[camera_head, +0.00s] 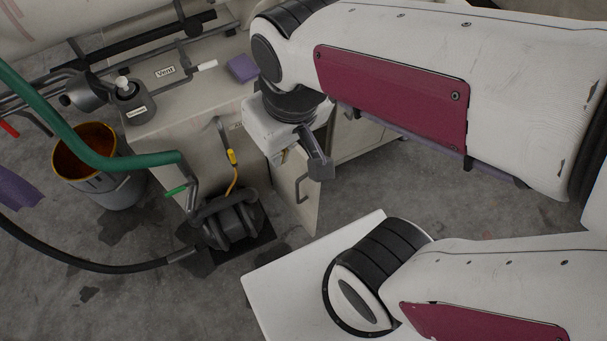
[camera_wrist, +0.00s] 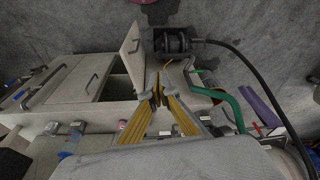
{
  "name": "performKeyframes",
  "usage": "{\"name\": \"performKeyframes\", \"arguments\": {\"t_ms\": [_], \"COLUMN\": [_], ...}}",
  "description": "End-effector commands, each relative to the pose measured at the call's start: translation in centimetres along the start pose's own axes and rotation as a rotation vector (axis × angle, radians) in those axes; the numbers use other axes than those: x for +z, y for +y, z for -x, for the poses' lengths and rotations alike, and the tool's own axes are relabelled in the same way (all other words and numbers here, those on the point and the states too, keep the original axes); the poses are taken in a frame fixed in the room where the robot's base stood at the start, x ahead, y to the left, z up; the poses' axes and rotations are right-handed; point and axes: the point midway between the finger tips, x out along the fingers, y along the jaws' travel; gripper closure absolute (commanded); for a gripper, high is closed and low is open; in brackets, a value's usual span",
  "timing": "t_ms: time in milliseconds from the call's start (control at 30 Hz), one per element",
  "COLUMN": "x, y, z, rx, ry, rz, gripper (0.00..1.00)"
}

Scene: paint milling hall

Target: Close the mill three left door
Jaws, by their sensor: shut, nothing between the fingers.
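A pale cabinet door (camera_head: 303,190) with a bar handle stands swung open from the cabinet front. In the wrist view the same open door (camera_wrist: 130,60) stands out beside a dark open compartment (camera_wrist: 118,88). No label naming the mill is legible to me. My gripper (camera_wrist: 159,84) is shut and empty, with grey tips and yellow fingers, over the cabinet near the open door and compartment. I cannot tell whether it touches the door. In the head view my wrist hides most of the gripper's fingers.
A closed door (camera_wrist: 80,80) with a bar handle is beside the compartment. A dark pump (camera_head: 232,220) with a black hose stands on the floor near the open door. A green hose (camera_head: 95,145) and an orange-lined bucket (camera_head: 100,185) are at left. A purple block (camera_head: 243,68) lies on the worktop.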

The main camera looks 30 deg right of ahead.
Motion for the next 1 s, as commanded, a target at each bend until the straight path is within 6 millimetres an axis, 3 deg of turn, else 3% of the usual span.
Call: {"name": "performKeyframes", "arguments": {"t_ms": [567,1000], "x": [-3.3,-6.4], "y": [-7.9,-14.8], "z": [-6.1,-11.9], "rx": [-0.135,-0.223], "ry": [-0.146,-0.176], "rz": [0.021,-0.045], "gripper": [1.00,1.00]}}
